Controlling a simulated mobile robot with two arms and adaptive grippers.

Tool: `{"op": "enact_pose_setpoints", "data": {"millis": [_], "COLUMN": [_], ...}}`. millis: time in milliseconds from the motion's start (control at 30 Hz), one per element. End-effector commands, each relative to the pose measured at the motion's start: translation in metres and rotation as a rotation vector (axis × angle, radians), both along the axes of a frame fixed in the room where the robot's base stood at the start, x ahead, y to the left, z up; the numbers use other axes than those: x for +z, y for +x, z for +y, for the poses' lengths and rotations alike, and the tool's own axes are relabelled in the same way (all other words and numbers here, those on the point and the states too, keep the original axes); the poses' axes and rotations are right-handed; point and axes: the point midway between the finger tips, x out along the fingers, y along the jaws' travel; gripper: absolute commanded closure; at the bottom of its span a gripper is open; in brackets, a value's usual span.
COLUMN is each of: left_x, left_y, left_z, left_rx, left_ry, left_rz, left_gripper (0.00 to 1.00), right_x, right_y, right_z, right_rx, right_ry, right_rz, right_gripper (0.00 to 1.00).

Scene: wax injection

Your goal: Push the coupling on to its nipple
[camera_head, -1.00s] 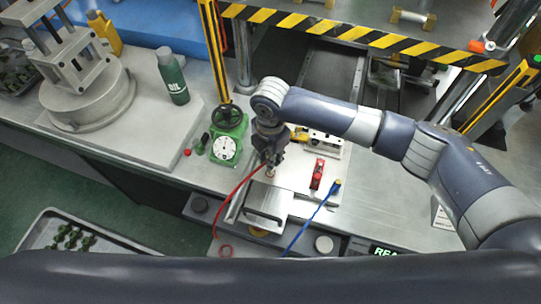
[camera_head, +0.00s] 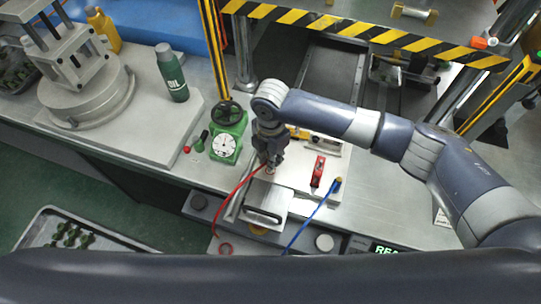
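My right gripper (camera_head: 269,160) points down over the pale plate at the front of the bench. It appears shut on the coupling at the upper end of the red hose (camera_head: 238,188); the fingers mostly hide the coupling. A small round fitting (camera_head: 270,171), perhaps the nipple, shows just below the fingertips. I cannot tell whether coupling and fitting touch. My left gripper is out of view.
A green oil bottle (camera_head: 172,75) stands behind left. A striped yellow-black beam (camera_head: 360,33) crosses the back.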

Motion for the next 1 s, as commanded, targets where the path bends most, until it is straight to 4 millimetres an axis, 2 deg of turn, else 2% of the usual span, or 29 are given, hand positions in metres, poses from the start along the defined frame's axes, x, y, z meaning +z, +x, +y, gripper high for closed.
{"op": "enact_pose_setpoints", "data": {"millis": [733, 767, 833, 1000], "left_x": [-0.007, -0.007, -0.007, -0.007], "left_y": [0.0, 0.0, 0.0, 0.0], "left_z": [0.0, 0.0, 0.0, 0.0], "left_rx": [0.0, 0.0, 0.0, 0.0], "left_ry": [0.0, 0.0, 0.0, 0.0], "left_rz": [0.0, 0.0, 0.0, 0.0], "left_gripper": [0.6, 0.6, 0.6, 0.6], "right_x": [-0.014, -0.013, -0.013, -0.013], "right_y": [0.0, 0.0, 0.0, 0.0], "right_z": [0.0, 0.0, 0.0, 0.0], "right_rx": [0.0, 0.0, 0.0, 0.0], "right_ry": [0.0, 0.0, 0.0, 0.0], "right_rz": [0.0, 0.0, 0.0, 0.0], "right_gripper": [1.0, 0.76, 0.6, 0.59]}}
